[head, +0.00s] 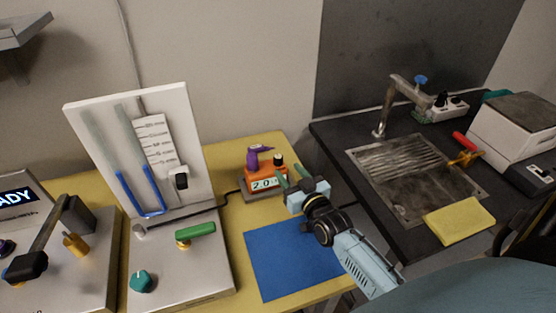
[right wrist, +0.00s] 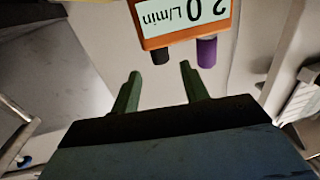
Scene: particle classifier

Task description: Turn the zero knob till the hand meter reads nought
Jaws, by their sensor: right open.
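The hand meter (head: 264,184) is a small orange box on the yellow table; its display reads 2.0, with L/min legible and upside down in the right wrist view (right wrist: 187,14). It carries a black knob (head: 278,160), also in the right wrist view (right wrist: 160,57), and a purple part (head: 258,157), which shows there too (right wrist: 207,52). No label shows which is the zero knob. My right gripper (head: 288,171) is open and empty just right of the meter. In the right wrist view its green fingers (right wrist: 160,70) point toward the black knob, apart from it. My left gripper is out of view.
A white panel with blue tubing (head: 98,118) stands left, on a grey base with a green handle (head: 195,230) and teal knob (head: 143,281). A blue mat (head: 285,262) lies below the meter. A dark counter with a sink (head: 410,175) is at right.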

